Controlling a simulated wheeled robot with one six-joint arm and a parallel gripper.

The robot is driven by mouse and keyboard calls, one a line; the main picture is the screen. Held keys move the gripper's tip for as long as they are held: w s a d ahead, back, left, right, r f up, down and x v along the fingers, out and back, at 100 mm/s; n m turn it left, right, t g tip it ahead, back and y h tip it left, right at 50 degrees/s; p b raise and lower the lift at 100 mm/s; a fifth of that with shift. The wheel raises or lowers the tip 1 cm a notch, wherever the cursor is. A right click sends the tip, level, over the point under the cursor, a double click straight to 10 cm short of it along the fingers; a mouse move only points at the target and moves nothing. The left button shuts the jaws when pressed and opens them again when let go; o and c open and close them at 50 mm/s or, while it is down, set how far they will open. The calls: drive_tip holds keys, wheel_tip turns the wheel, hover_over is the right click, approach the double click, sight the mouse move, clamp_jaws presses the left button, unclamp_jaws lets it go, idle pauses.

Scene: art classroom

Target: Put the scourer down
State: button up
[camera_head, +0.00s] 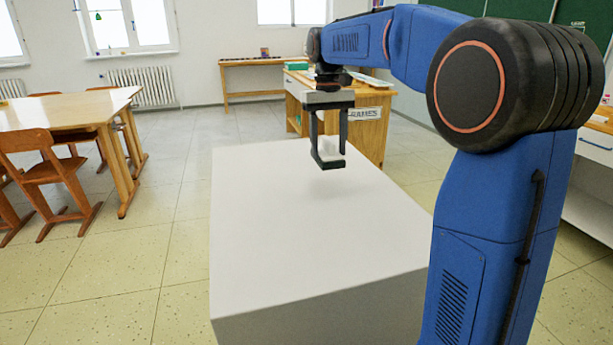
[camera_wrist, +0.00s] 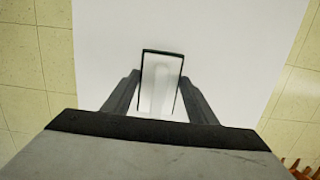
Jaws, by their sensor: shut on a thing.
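My gripper (camera_head: 329,158) hangs pointing down over the far part of a white block-like table (camera_head: 290,240). It is shut on the scourer (camera_head: 330,146), a pale piece with dark edges held between the two fingers. In the wrist view the scourer (camera_wrist: 162,66) shows as a whitish rectangle with a thin dark green rim, between the fingertips of my gripper (camera_wrist: 160,80). The scourer appears to be above the white top (camera_wrist: 225,50), with a faint shadow below; the exact gap is hard to tell.
The white top is otherwise bare, with wide free room in front and to the left. A wooden cabinet (camera_head: 372,136) with a "FRAMES" label stands behind it. A wooden table (camera_head: 70,108) and chairs (camera_head: 50,172) stand at the left on the tiled floor.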

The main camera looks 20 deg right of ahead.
drive_tip(key=shift+f, duration=4)
drive_tip(key=shift+f, duration=0.15)
drive_tip(key=o, duration=1.5)
drive_tip(key=shift+o, duration=0.2)
